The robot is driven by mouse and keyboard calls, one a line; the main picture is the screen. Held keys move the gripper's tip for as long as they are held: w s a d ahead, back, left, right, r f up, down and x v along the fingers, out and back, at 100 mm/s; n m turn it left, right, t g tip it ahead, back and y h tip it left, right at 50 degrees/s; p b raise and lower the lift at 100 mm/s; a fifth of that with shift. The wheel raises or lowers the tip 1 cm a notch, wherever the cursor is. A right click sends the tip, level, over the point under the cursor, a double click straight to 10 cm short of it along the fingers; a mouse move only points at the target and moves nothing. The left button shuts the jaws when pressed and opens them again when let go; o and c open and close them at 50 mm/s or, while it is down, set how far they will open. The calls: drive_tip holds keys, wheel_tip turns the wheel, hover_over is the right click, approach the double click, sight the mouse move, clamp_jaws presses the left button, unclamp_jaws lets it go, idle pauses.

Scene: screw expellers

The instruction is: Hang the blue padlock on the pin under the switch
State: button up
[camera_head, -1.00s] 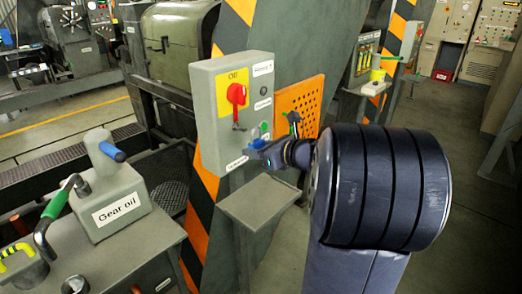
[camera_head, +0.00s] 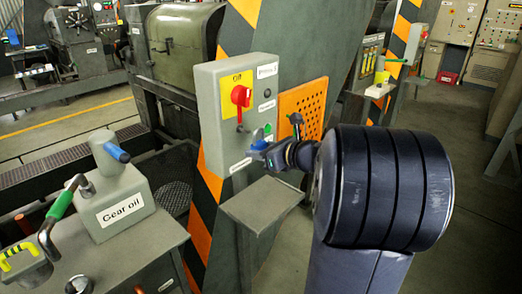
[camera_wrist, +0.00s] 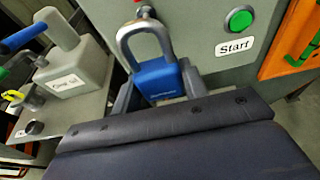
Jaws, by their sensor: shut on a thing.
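The blue padlock (camera_wrist: 158,78) is held upright between the two fingers of my gripper (camera_wrist: 160,97) in the wrist view. Its silver shackle points up. The metal pin (camera_wrist: 143,12) on the grey switch box shows just above the top of the shackle; I cannot tell whether they touch. In the head view my gripper (camera_head: 258,154) is low in front of the switch box (camera_head: 212,110), with the padlock (camera_head: 259,144) at its tip. The red switch (camera_head: 240,96) sits on a yellow plate, above and left of my gripper.
A green Start button (camera_wrist: 239,20) is right of the padlock. An orange perforated panel (camera_head: 302,108) is beside the box. A small grey shelf (camera_head: 262,203) stands below my gripper.

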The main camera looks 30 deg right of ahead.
sight(240, 143)
drive_tip(key=shift+w+a+p, duration=0.1)
drive_tip(key=shift+w+a, duration=0.2)
drive_tip(key=shift+w, duration=0.5)
drive_tip(key=shift+w+a+p, duration=0.1)
drive_tip(key=shift+w+a, duration=0.2)
drive_tip(key=shift+w, duration=0.55)
drive_tip(key=shift+w+a+p, duration=0.1)
drive_tip(key=shift+w+a, duration=0.2)
drive_tip(key=shift+w, duration=0.5)
drive_tip(key=shift+r, duration=0.15)
idle(0.7)
drive_tip(key=shift+f+b, duration=0.3)
